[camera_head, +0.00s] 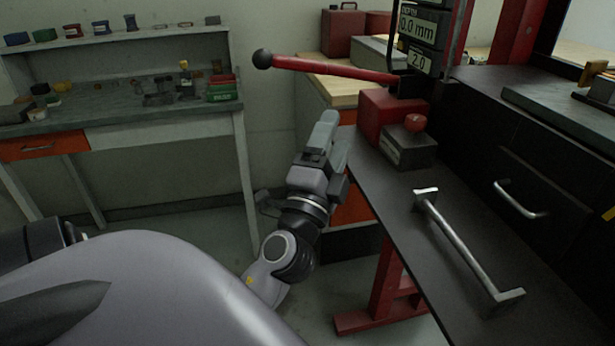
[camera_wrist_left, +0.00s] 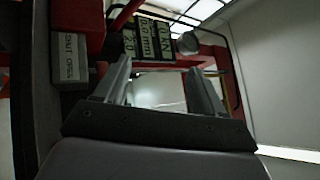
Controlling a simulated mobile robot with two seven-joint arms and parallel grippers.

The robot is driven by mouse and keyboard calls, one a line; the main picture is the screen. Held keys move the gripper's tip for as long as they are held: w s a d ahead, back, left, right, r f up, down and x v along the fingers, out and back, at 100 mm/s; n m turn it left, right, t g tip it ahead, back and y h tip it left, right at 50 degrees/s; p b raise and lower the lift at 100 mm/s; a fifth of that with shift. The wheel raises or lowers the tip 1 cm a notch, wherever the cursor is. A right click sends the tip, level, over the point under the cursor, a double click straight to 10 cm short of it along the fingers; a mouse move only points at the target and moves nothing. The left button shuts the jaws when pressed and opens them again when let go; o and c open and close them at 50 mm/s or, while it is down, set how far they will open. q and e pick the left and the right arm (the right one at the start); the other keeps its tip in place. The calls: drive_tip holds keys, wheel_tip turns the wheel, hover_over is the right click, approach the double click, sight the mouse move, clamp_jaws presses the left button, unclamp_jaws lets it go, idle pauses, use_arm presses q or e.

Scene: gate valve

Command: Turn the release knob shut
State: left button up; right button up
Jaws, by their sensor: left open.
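The box stands at the far end of the dark bench, against a red block. My left gripper (camera_head: 329,138) points upward to the left of the box, off the bench edge, and apart from the knob. In the left wrist view its two fingers (camera_wrist_left: 160,88) are spread with nothing between them. The labelled box (camera_wrist_left: 72,60) shows there at the left edge; I cannot make out the knob in that view. My right gripper is not in view.
A red lever (camera_head: 335,69) with a black ball end reaches left above my left gripper. A depth display (camera_head: 418,30) stands behind the knob. A metal handle (camera_head: 465,245) lies along the dark bench (camera_head: 400,205). A workbench (camera_head: 160,128) with small items stands at left.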

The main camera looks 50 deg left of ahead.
use_arm(q)
drive_tip(key=s+f+n+g+h, duration=0.1)
drive_tip(key=s+f+n+g, duration=0.1)
drive_tip(key=f, duration=0.4)
drive_tip(key=s+f+n+g+h, duration=0.1)
drive_tip(key=s+f+n+g, duration=0.1)
drive_tip(key=f+n+g, duration=0.2)
drive_tip(key=s+d+f+n+g+h, duration=0.1)
drive_tip(key=s+f+n+g, duration=0.1)
drive_tip(key=f, duration=0.8)
drive_tip(key=n+g, duration=0.1)
drive_tip(key=g, duration=0.1)
drive_tip(key=shift+s+g, duration=0.35)
drive_tip(key=shift+g, duration=0.05)
drive_tip(key=shift+w+d+f, duration=0.1)
